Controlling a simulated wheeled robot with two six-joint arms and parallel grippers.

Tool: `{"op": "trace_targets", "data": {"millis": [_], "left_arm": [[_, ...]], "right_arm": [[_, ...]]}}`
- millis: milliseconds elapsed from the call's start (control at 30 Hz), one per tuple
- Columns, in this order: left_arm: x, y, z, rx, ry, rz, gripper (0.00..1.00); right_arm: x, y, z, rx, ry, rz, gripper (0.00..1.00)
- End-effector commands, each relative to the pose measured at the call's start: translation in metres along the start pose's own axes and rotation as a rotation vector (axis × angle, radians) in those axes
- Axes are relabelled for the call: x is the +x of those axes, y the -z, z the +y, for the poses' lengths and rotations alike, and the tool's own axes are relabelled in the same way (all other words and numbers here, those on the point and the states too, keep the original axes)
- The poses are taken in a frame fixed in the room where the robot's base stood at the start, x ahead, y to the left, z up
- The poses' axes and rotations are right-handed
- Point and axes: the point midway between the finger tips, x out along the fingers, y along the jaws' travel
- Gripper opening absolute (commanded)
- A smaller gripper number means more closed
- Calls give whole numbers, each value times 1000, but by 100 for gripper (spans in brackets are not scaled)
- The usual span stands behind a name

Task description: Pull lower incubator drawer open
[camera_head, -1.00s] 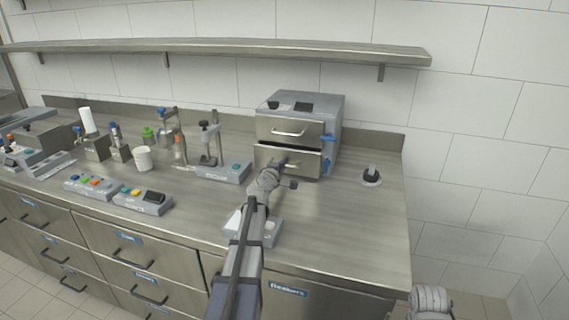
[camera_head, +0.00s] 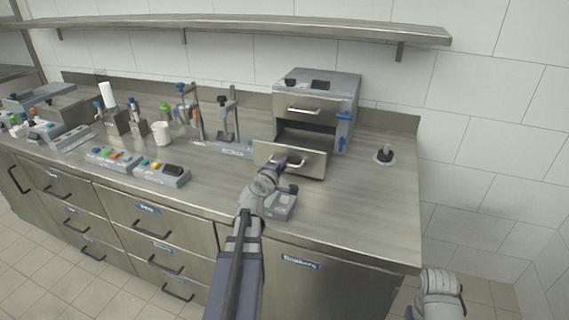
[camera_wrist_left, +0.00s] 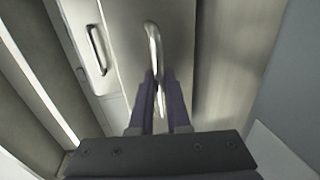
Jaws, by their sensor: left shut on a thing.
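The incubator (camera_head: 318,84) is a grey metal box at the back right of the counter. Its upper drawer (camera_head: 303,107) is closed. Its lower drawer (camera_head: 312,166) stands well out from the body, with a dark gap behind its front. My left gripper (camera_head: 284,162) is at the lower drawer's handle. In the left wrist view the two fingers (camera_wrist_left: 160,84) are shut on the silver handle (camera_wrist_left: 153,42), one on each side. The upper drawer's handle (camera_wrist_left: 97,50) also shows there.
A small grey device (camera_head: 281,205) stands beside my left wrist, near the counter's front edge. A stand (camera_head: 228,121), a white cup (camera_head: 161,133) and button boxes (camera_head: 162,171) are to the left. A black-topped item (camera_head: 385,154) stands at right.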

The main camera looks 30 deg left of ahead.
Motion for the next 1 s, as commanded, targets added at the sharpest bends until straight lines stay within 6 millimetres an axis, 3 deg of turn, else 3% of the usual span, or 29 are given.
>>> {"op": "trace_targets", "data": {"millis": [300,333,433,767,1000], "left_arm": [[0,0,0,0,1,-1,0],[0,0,0,0,1,-1,18],[0,0,0,0,0,-1,27],[-2,-1,0,0,0,-1,27],[-21,-12,3,1,0,-5,27]], "right_arm": [[0,0,0,0,0,0,50],[0,0,0,0,0,0,50],[0,0,0,0,0,0,50],[-1,0,0,0,0,0,50],[-7,0,1,0,0,0,50]]}}
